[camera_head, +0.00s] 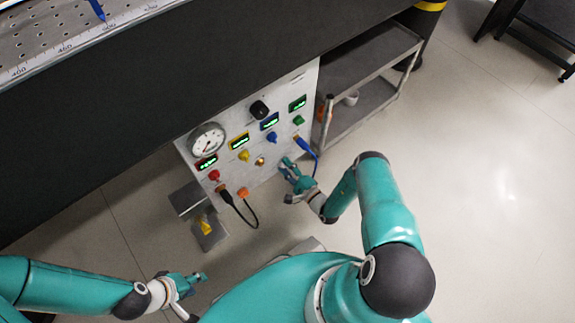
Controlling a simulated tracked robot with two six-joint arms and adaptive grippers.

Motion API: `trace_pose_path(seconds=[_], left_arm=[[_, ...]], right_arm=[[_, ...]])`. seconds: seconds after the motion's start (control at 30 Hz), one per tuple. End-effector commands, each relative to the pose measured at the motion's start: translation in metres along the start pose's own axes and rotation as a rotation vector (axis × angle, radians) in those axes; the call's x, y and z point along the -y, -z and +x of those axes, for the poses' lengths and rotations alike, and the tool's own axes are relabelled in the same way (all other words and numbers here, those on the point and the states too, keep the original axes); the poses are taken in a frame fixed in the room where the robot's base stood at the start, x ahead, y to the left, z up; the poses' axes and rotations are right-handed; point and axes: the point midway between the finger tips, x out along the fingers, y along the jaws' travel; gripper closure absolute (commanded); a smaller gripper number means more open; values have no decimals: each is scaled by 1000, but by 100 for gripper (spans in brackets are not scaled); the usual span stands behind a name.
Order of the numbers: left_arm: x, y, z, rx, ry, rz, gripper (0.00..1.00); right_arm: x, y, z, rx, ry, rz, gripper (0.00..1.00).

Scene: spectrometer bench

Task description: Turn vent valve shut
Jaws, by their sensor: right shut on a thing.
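The light grey instrument panel (232,143) stands tilted in the middle of the view, with a round gauge, small displays and coloured knobs. My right gripper (287,165) is at the panel's lower right edge, shut on a small part there that its fingers hide. I cannot tell from this view whether that part is the vent valve. An orange knob (243,192) shows at the panel's lower left and a brass fitting (259,161) near its lower middle. My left gripper (200,277) hangs low at the bottom left, away from the panel; its jaw opening is unclear.
A blue plug (300,142) with a blue cable is just above my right gripper. A black plug (223,190) has a looping black cable. A grey shelf cart (370,95) holding a white cup (351,98) stands right of the panel.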

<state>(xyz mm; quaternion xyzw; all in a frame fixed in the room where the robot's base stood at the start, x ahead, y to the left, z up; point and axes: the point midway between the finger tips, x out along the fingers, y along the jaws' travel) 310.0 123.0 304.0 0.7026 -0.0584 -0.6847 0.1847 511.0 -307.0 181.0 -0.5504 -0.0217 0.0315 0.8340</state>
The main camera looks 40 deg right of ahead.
Motion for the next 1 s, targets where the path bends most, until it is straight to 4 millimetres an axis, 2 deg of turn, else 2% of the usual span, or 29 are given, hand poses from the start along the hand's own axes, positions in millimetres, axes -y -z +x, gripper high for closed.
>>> trace_pose_path(seconds=[0.2, 0.5, 1.0], left_arm=[[-3, 0, -10, 0, 0, 0, 60], [-6, 0, -15, 0, 0, 0, 60], [-6, 0, -16, 0, 0, 0, 60]], right_arm=[[-2, -2, -1, 2, -8, -178, 99], [-4, -2, -1, 4, -8, -337, 99], [-6, -3, -1, 6, -10, -386, 99]])
